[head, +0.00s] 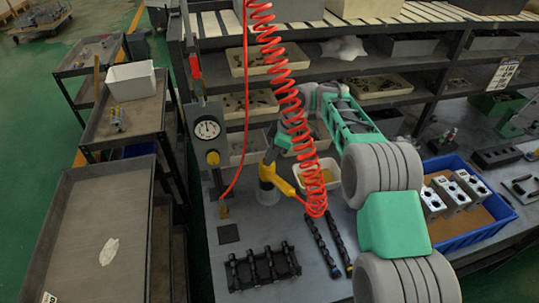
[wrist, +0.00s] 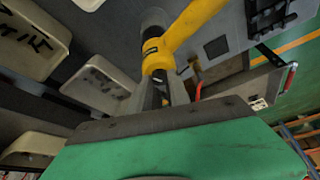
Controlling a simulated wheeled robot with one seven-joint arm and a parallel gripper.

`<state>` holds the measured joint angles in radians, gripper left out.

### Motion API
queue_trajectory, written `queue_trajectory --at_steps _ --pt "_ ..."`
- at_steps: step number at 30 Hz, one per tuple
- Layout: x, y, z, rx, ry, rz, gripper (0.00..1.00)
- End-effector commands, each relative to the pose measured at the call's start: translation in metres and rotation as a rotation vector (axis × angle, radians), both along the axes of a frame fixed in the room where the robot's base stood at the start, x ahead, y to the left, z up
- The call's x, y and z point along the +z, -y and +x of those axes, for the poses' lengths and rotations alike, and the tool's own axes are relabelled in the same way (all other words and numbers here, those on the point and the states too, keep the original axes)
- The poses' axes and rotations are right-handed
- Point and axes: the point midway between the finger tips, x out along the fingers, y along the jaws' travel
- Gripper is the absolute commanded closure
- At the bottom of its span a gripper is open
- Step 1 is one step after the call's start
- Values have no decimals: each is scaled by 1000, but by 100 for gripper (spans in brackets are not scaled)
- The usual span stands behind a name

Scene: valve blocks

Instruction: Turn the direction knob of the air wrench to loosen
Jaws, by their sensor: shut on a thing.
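The yellow and black air wrench (head: 275,178) stands in a grey holder on the bench in the head view, with its handle slanting down to the right. In the wrist view its yellow body (wrist: 185,32) fills the top centre, with a black rear part (wrist: 152,92) below. My gripper (head: 270,153) is at the upper rear end of the wrench, partly hidden by my arm and the hose. In the wrist view my gripper (wrist: 165,90) is shut at the rear end, where the direction knob sits. The knob itself is mostly hidden, so its setting cannot be told.
A red coiled hose (head: 290,105) hangs in front of my arm, down to the wrench handle. A gauge (head: 207,130) stands left. A black rack (head: 262,268) and dark bars lie in front. A blue crate (head: 490,228) with metal blocks is right. Shelves with bins stand behind.

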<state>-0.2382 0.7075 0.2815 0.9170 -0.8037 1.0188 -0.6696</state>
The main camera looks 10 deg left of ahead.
Motion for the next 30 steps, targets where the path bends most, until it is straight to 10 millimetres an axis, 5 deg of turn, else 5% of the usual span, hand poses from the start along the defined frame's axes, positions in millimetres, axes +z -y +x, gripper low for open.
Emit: queue_trajectory --at_steps 2,3,10,20,30 --pt "-1 0 -1 0 -3 -1 100" --pt "-1 0 -1 0 -3 -1 75" --pt "-1 0 0 -1 -3 -1 56" --pt "6 2 0 -1 0 1 55" --pt "65 27 2 -2 -1 0 55"
